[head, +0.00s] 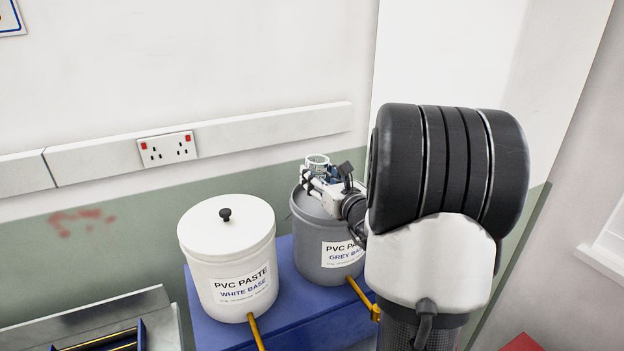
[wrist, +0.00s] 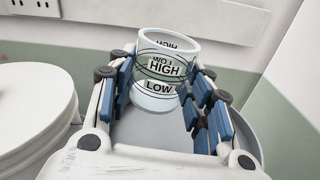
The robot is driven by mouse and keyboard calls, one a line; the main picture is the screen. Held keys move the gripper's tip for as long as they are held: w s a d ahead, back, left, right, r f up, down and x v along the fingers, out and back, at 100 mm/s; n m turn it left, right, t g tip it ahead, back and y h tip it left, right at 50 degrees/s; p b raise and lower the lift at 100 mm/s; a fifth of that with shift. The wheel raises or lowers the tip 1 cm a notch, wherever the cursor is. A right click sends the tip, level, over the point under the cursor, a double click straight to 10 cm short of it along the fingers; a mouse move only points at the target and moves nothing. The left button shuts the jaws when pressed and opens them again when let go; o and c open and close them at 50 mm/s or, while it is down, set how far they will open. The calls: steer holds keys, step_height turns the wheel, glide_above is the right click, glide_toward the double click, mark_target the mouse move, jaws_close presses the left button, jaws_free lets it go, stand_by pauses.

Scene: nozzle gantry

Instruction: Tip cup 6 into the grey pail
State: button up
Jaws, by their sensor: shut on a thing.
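My gripper (wrist: 160,100) is shut on a clear, pale cup (wrist: 165,72), with blue finger pads on both sides of it. The cup has HIGH and LOW marks on its wall, and its mouth faces up. I see no number on it and cannot make out any contents. In the head view the cup (head: 317,160) is above the grey pail (head: 318,245), which is labelled PVC PASTE GREY BASE. My gripper (head: 328,181) hides part of the pail's top. In the wrist view the pail's rim (wrist: 246,132) shows below and right of the cup.
A white pail (head: 228,255) with a knobbed lid stands left of the grey pail, both on a blue stand (head: 292,318). Yellow levers (head: 257,332) stick out at the front. A wall socket (head: 167,149) and trunking run behind. A metal tray (head: 110,325) is at lower left.

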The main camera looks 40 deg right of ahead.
mark_target(321, 167)
stand_by(0.3)
steer(key=shift+r+p, duration=0.8)
steer(key=shift+r, duration=0.8)
steer(key=shift+f, duration=0.2)
